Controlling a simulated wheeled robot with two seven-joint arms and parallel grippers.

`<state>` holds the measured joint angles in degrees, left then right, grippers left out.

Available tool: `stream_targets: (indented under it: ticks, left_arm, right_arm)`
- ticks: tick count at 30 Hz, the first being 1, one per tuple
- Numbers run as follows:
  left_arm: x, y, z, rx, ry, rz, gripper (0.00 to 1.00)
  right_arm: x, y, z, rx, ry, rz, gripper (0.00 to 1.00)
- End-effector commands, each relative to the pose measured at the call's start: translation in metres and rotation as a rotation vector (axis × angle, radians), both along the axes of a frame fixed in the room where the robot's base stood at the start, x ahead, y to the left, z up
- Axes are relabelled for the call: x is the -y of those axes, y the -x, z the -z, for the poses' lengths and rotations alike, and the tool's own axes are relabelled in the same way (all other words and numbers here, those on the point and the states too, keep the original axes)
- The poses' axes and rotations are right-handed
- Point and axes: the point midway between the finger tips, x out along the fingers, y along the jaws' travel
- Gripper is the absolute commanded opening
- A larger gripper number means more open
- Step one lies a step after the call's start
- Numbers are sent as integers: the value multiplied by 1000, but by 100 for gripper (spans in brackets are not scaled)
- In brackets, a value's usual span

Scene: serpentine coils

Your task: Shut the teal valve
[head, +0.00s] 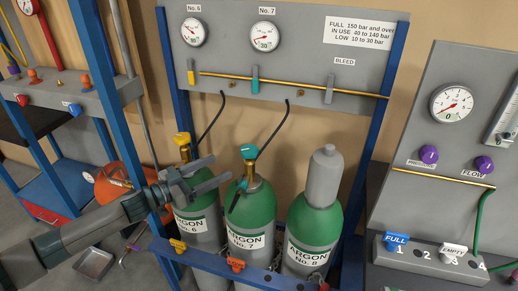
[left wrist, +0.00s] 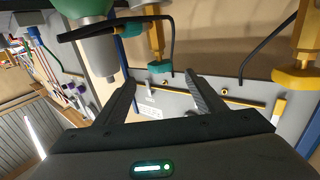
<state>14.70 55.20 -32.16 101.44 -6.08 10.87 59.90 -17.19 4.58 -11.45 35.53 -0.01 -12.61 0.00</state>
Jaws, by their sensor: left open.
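The teal valve (head: 249,152) is a teal handwheel on the brass neck of the middle green cylinder (head: 251,215), labelled ARGON No. 7. My left gripper (head: 222,170) is open and empty, just left of that neck, its fingers pointing towards it. In the left wrist view, where the scene looks upside down, the teal handwheel (left wrist: 160,79) shows between the two fingertips of the left gripper (left wrist: 160,88). It appears beyond them, and I see no contact. My right gripper is in neither view.
A yellow-valved cylinder No. 6 (head: 200,222) stands left, partly behind my gripper. A capped cylinder No. 8 (head: 314,220) stands right. Black hoses run up to the gauge panel (head: 300,60), which has a teal lever (head: 255,80). A blue rail (head: 220,268) crosses in front.

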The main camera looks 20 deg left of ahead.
Motion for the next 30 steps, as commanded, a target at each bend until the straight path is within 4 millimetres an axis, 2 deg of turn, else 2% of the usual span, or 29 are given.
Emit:
stream_targets:
  ticks: [8,24,30]
  left_arm:
    - [18,-23,-4,2,0,1,63]
    - [76,-100,-4,1,2,1,63]
    - [93,-122,-2,1,1,0,63]
  right_arm:
    - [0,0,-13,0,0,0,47]
    - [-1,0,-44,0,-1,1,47]
    - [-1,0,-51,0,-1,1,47]
